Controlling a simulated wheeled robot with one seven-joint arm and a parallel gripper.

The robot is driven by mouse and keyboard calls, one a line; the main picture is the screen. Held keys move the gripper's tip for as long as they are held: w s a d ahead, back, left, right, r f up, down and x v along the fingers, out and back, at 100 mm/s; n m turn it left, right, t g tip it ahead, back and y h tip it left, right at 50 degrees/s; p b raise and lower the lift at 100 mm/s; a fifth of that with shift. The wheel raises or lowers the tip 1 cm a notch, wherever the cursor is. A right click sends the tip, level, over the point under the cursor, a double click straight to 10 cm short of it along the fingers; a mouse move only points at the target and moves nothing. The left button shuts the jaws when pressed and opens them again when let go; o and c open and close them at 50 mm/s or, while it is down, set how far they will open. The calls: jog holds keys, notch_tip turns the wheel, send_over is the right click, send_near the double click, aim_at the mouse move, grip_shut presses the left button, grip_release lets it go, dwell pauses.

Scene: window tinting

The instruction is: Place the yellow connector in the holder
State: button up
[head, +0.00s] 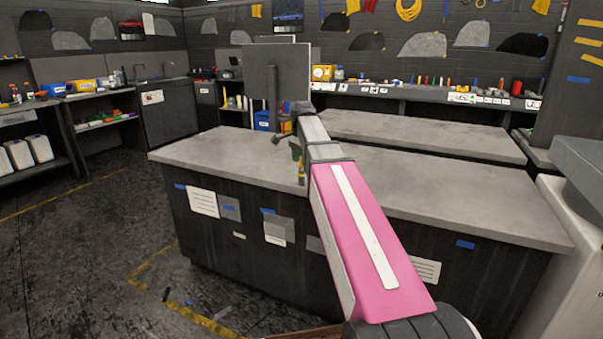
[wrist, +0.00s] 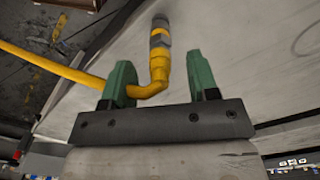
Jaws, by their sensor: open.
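In the head view a small yellow piece (head: 301,173), probably the connector, shows just below my gripper (head: 296,150) near the counter's front edge; my arm hides part of this area. I cannot make out the holder in either view.
The grey worktop (head: 230,155) of the near counter is mostly bare. A dark upright panel (head: 275,80) stands behind my gripper. A second counter (head: 420,135) lies behind, and a back shelf (head: 430,97) carries many small items. The floor at left is open.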

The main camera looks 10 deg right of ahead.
notch_tip(320, 180, down, 2)
jog(key=shift+f, duration=0.1)
grip_shut()
